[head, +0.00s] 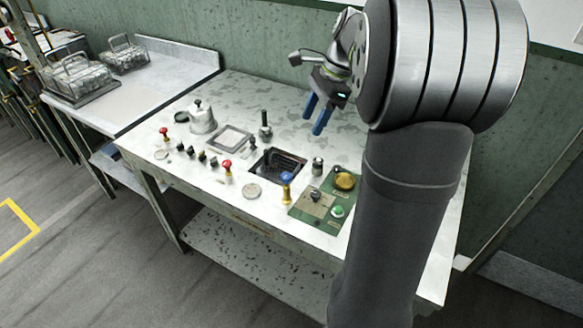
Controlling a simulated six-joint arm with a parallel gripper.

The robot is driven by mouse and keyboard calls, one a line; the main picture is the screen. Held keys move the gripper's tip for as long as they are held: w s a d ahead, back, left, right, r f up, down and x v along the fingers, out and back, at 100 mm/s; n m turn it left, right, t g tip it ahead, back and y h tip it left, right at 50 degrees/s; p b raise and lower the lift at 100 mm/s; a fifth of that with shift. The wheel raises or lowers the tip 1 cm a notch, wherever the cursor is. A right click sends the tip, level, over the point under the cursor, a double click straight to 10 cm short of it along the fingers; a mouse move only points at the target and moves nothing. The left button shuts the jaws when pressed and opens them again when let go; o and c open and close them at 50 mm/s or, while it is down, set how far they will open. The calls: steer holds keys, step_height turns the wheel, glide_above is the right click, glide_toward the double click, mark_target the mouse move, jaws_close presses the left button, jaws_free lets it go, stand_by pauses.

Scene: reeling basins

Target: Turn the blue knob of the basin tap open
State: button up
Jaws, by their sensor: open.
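The blue knob (286,177) sits on top of a short upright tap on the white speckled table, just right of the dark square basin (277,165) and at the left edge of a green panel. My gripper (313,124) has two blue fingers that point down and are spread apart with nothing between them. It shows above the knob and slightly to its right in the picture, clear of it. Its height over the table is hard to judge. My arm hides the right part of the table.
The green panel (325,213) carries a brass dome (345,179) and a green button (338,211). Two red-topped knobs (227,166), several small dark knobs, a black upright post (265,124) and a white bell-shaped cover (202,118) stand further left. The table behind the basin is mostly clear.

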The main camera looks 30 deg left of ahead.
glide_toward(287, 175)
steer(key=shift+m, duration=0.3)
steer(key=x, duration=0.8)
steer(key=shift+f, duration=0.15)
steer(key=c, duration=1)
